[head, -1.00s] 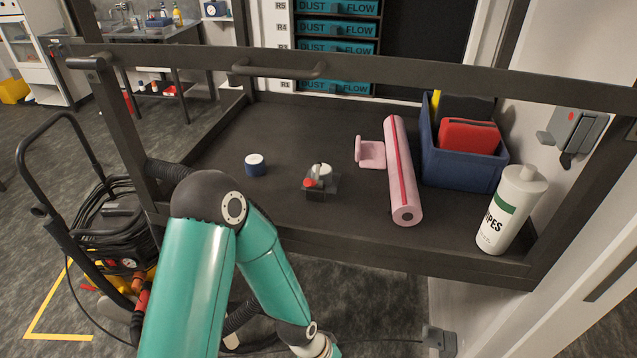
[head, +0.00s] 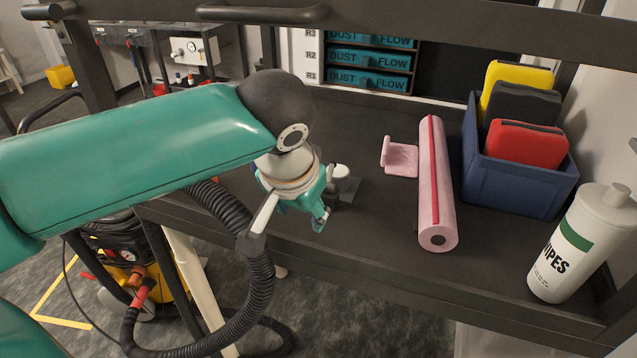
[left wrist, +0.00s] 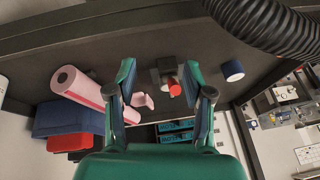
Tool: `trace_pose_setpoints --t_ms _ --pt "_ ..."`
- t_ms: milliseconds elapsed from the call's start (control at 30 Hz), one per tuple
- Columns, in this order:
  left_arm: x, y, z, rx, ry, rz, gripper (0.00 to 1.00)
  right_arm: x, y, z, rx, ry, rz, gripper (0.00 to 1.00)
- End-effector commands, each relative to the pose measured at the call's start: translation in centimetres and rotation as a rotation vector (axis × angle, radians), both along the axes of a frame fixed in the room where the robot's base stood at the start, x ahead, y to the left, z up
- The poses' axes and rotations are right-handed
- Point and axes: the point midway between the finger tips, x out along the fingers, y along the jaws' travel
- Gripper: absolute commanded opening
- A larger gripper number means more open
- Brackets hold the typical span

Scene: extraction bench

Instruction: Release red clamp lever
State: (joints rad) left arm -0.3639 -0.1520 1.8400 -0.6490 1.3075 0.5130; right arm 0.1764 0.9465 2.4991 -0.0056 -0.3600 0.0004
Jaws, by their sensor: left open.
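The clamp (head: 350,190) is a small dark block with a pale round knob (head: 340,171) on the bench. My left gripper hides its red lever in the head view. In the left wrist view the red clamp lever (left wrist: 174,88) shows against the dark clamp block (left wrist: 166,66). My left gripper (head: 308,208) is just left of the clamp in the head view. In the left wrist view the left gripper (left wrist: 160,72) is open, and the lever appears between its fingers, nearer the right one. I cannot tell the remaining gap, and nothing is held. My right gripper is not in view.
A pink roll (head: 436,190) and a pink bracket (head: 400,157) lie right of the clamp. A blue bin (head: 515,178) and a wipes bottle (head: 580,245) stand further right. A blue-and-white round piece (left wrist: 232,70) is near the clamp. A dark frame borders the bench.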

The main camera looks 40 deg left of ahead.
Motion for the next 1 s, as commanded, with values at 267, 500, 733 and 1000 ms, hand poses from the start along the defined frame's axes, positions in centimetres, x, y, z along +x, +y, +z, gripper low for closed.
trace_pose_setpoints --t_ms 267,500,733,1000 --pt "5.4 2.3 0.2 0.000 0.007 -0.004 0.52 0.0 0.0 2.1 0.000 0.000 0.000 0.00" --pt "9.5 4.2 -0.8 0.001 0.008 -0.010 0.52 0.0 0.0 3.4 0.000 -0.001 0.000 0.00" --pt "10.6 4.7 -3.8 -0.001 0.005 -0.011 0.52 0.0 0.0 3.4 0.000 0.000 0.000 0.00" --pt "11.0 4.8 -4.7 -0.002 0.003 -0.012 0.52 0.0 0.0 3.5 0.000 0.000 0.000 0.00"
